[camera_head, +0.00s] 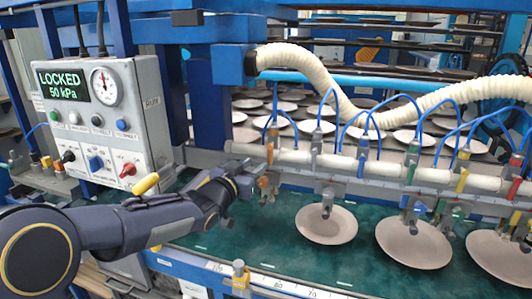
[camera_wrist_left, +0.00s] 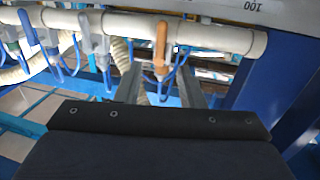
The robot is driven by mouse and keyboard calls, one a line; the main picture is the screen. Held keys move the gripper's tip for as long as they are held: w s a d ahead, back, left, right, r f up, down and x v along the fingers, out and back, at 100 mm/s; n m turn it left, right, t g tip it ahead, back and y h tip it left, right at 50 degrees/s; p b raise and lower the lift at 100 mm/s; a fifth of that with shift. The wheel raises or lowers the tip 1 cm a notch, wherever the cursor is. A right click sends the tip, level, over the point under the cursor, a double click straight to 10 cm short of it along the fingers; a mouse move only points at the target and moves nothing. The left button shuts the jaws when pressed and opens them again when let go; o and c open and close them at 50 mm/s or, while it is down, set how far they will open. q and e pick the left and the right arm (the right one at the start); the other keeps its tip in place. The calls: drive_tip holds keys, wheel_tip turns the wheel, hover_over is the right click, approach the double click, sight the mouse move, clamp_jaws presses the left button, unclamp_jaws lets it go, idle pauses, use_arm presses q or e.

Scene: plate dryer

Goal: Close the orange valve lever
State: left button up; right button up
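The orange valve lever (camera_head: 270,152) stands upright across the white pipe (camera_head: 345,162), at the pipe's left end. In the left wrist view the orange lever (camera_wrist_left: 161,45) is upright against the pipe, just beyond the fingertips and roughly centred between them. My left gripper (camera_head: 252,187) is just below and left of the lever in the head view. Its two fingers (camera_wrist_left: 160,88) are apart in the left wrist view, with nothing held between them. I cannot tell whether a fingertip touches the valve. My right gripper is not in view.
More coloured levers, such as the blue one (camera_head: 363,145) and green one (camera_head: 411,160), line the pipe to the right. Plates (camera_head: 327,224) hang below. A control box (camera_head: 105,115) reads "LOCKED 50 kPa" at left. A blue post (camera_head: 212,95) stands behind my gripper.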

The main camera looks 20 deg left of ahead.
sight(269, 154)
use_arm(q)
drive_tip(key=p+x, duration=0.2)
drive_tip(key=x, duration=0.5)
drive_tip(key=shift+w, duration=0.1)
clamp_jaws()
